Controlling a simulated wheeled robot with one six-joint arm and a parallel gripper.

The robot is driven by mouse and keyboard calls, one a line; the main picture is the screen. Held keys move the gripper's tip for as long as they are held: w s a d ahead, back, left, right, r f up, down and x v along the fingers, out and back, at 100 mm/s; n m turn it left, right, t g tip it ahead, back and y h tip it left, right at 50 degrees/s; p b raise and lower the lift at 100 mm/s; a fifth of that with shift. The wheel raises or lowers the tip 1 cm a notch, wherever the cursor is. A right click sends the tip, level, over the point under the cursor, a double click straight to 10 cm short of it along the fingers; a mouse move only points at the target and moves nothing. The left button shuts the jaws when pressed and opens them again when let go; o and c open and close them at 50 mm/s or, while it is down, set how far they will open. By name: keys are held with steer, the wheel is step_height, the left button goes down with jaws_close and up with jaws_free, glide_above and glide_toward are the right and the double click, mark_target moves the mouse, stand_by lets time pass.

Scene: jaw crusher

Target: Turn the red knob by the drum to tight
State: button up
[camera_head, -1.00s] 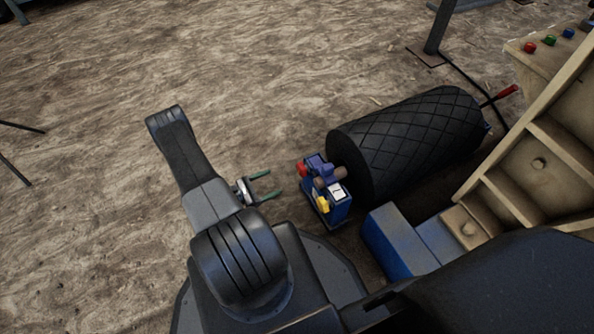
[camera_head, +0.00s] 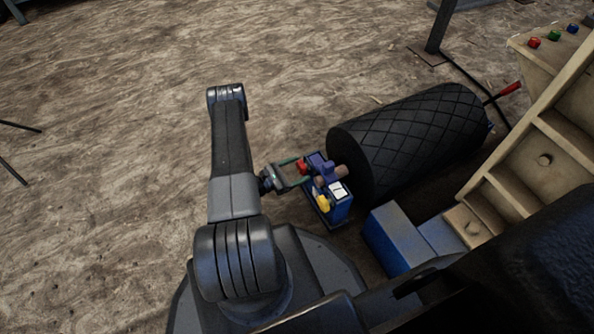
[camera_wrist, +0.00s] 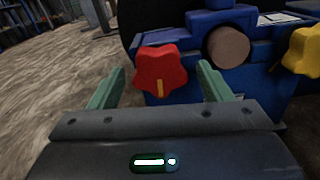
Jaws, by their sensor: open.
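In the head view the red knob (camera_head: 302,166) sits at the unit's left side, beside the black drum (camera_head: 410,140). My gripper (camera_wrist: 158,88) is open, its green fingers to the left and right of the knob in the wrist view, with visible gaps on both sides. In the head view my gripper (camera_head: 296,171) is at the knob.
A yellow knob (camera_wrist: 303,52) is on the same unit to the right; it also shows in the head view (camera_head: 322,202). A blue block (camera_head: 390,240) and a beige frame (camera_head: 500,190) stand to the right.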

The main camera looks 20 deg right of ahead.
steer(key=shift+d, duration=0.1)
steer(key=shift+c, duration=0.2)
steer(key=c, duration=0.9)
steer(key=shift+f+m+b, duration=0.1)
steer(key=shift+m+b, duration=0.35)
steer(key=shift+m, duration=0.45)
steer(key=shift+c, duration=0.2)
steer(key=shift+m+b, duration=0.35)
steer(key=shift+m, duration=1.25)
steer(key=o, duration=1)
steer(key=a+p, duration=0.1)
steer(key=a, duration=0.3)
steer(key=a+p, duration=0.1)
steer(key=a, duration=0.4)
steer(key=s+a+p, duration=0.1)
steer(key=a, duration=0.3)
steer(key=shift+a, duration=0.4)
